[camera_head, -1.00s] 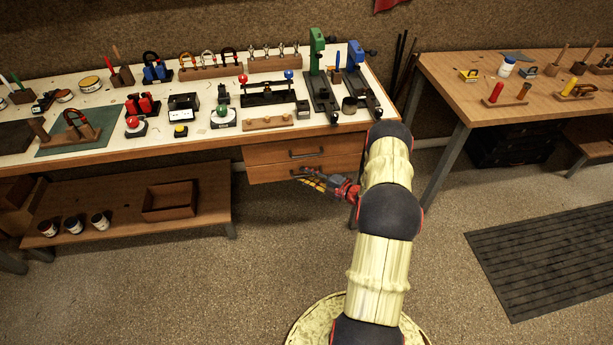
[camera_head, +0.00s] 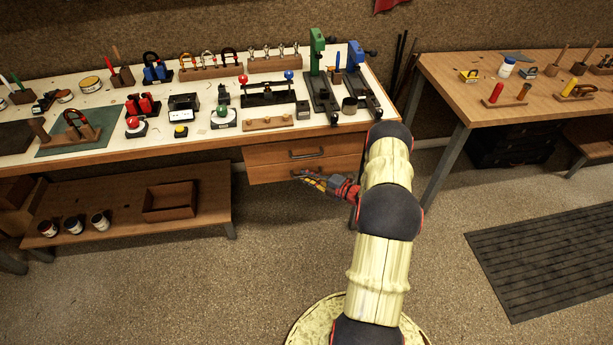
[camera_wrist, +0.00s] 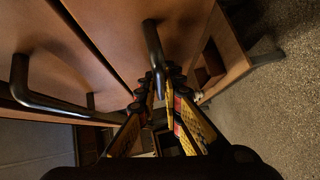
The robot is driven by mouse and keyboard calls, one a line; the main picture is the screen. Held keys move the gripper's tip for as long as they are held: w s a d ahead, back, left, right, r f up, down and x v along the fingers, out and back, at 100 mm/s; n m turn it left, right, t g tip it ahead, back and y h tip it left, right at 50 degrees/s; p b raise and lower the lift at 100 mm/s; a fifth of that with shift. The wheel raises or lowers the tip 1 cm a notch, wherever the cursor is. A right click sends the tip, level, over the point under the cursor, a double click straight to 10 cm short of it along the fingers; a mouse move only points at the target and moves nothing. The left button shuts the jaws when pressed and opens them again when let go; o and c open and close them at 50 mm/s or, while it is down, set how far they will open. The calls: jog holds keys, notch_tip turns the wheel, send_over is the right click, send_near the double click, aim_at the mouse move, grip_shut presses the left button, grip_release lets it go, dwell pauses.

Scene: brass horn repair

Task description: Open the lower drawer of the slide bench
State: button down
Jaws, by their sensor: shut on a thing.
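The slide bench has two wooden drawers under its right end. The upper drawer (camera_head: 268,154) has a dark bar handle (camera_head: 307,155) and looks closed. The lower drawer (camera_head: 268,174) is below it, its front about level with the upper one. My gripper (camera_head: 303,176) is at the lower drawer's handle, which it partly hides in the head view. In the wrist view, the lower handle (camera_wrist: 153,45) runs down between the fingers of my gripper (camera_wrist: 160,85), which are shut on it. The upper handle (camera_wrist: 45,102) is free at the left.
The bench top (camera_head: 230,145) above carries many tools and fixtures. A low shelf (camera_head: 130,210) with a wooden tray (camera_head: 170,202) and three small jars stands left of the drawers. A second table (camera_head: 445,85) is at the right. The floor in front of the drawers is open.

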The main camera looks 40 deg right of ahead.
jog(key=shift+s, duration=0.1)
jog(key=s+a+p, duration=0.3)
jog(key=s+a, duration=0.4)
jog(key=s, duration=0.4)
jog(key=s+a+p, duration=0.4)
jog(key=s+a, duration=0.3)
jog(key=s, duration=0.4)
jog(key=shift+s, duration=0.2)
jog(key=c, duration=1.9)
grip_release()
jog(key=shift+d, duration=0.1)
jog(key=v, duration=1.2)
